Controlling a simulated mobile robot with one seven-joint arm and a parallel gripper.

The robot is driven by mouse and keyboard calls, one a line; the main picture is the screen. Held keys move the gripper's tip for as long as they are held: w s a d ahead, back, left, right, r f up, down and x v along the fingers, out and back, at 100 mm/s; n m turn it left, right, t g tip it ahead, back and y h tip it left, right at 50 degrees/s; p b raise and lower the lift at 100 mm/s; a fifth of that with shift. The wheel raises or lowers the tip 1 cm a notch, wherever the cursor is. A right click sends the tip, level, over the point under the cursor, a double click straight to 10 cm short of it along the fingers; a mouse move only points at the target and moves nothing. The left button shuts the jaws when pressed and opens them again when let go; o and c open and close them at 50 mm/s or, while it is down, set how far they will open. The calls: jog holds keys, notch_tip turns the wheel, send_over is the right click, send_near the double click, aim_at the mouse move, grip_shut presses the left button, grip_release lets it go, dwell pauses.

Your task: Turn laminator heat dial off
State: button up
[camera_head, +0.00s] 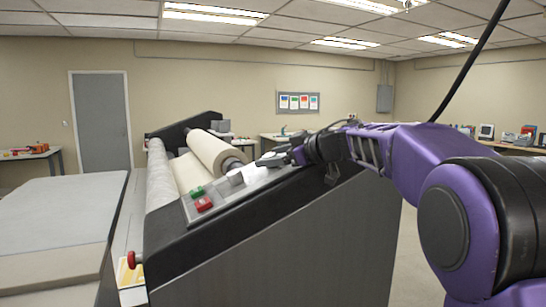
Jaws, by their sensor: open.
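The laminator (275,245) is a large dark grey machine with a sloping top. Its control panel (220,192) runs along the near top edge. A grey knob (236,178) stands on the panel, up from the green and red buttons. I cannot read any label or setting, so I cannot tell if this is the heat dial. My gripper (265,160) is open at the panel's upper end, right of the knob and apart from it. What lies between or behind its fingers is too small and partly hidden.
A green button (197,192) and a red button (203,203) sit low on the panel. A cream roll (215,155) lies just behind it. A red-knobbed lever (135,259) stands at the near left corner. A flat grey table (55,215) adjoins on the left.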

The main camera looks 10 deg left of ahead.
jog(key=v, duration=1.7)
jog(key=shift+d, duration=0.15)
jog(key=shift+r, duration=0.1)
